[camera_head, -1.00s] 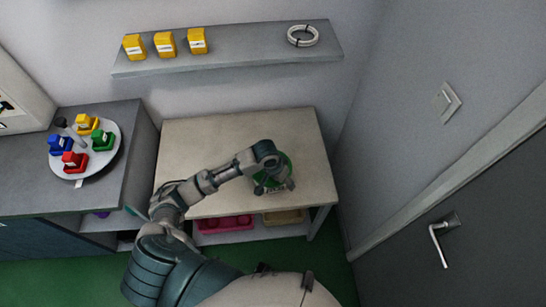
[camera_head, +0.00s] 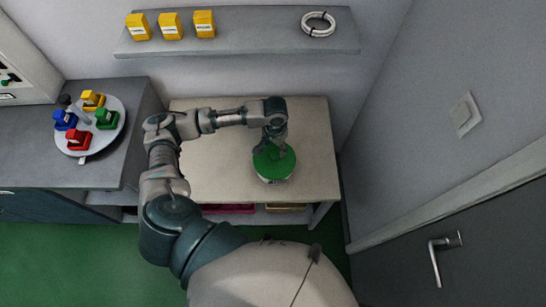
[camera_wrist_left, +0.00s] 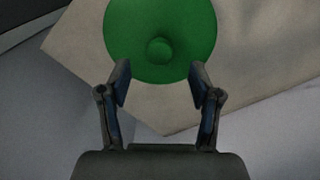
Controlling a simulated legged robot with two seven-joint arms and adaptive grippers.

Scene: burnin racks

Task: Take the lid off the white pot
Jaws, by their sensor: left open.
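The white pot (camera_head: 270,180) stands on the light table at its right part, with only a strip of its side showing under the lid. Its green lid (camera_head: 273,163) is on top. In the left wrist view the lid (camera_wrist_left: 145,25) is a green disc with a round knob (camera_wrist_left: 160,50) in its middle. My left gripper (camera_head: 274,148) is over the lid, pointing down. In the wrist view its fingers (camera_wrist_left: 160,75) are apart with nothing between them, and the knob lies just beyond the fingertips. My right gripper is not in view.
The light table (camera_head: 225,165) is otherwise clear. A wall shelf (camera_head: 250,42) above it holds yellow boxes (camera_head: 171,26) and a white coil (camera_head: 318,24). At left, a round tray (camera_head: 115,128) bears coloured blocks. A grey door (camera_head: 480,240) is at right.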

